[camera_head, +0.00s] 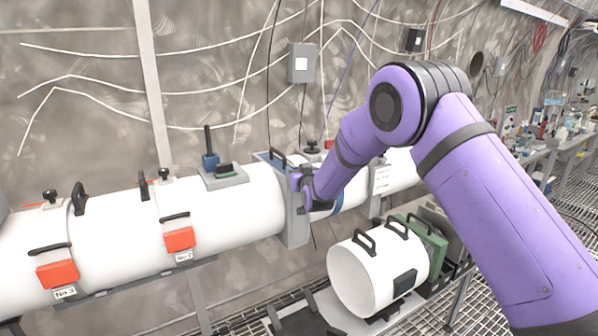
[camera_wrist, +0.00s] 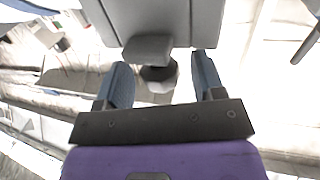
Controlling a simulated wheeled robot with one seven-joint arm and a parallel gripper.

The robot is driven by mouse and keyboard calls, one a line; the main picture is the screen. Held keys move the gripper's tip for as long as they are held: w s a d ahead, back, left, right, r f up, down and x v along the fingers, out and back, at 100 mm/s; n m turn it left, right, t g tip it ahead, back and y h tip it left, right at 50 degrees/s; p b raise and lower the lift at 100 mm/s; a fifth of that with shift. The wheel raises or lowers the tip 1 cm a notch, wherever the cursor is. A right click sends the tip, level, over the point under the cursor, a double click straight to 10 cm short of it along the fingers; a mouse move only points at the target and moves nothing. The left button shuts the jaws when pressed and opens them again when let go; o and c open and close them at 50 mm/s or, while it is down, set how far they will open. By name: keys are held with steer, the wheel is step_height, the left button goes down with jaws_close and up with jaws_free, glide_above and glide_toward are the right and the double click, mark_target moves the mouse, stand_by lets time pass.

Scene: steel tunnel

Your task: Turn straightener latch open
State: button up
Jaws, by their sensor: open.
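My gripper (camera_head: 305,190) reaches the grey upright flange plate (camera_head: 292,225) on the white pipe, which I take to be the straightener. In the wrist view my gripper (camera_wrist: 160,68) is open, with one blue finger on each side of a grey latch-like piece (camera_wrist: 147,48) and a rounded knob (camera_wrist: 159,76). The piece sits at the edge of a grey block (camera_wrist: 170,20). I cannot tell whether the fingers touch it. In the head view my gripper and arm hide the latch.
The long white pipe (camera_head: 115,235) runs across the left, with red latches (camera_head: 180,239) and black handles. A loose white cylinder (camera_head: 360,280) with handles rests on a stand below right. A grey box (camera_head: 302,63) hangs on the wall. Grated floor (camera_head: 515,205) lies at right.

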steer(key=shift+w+a, duration=0.2)
steer(key=shift+w, duration=0.3)
jaws_close()
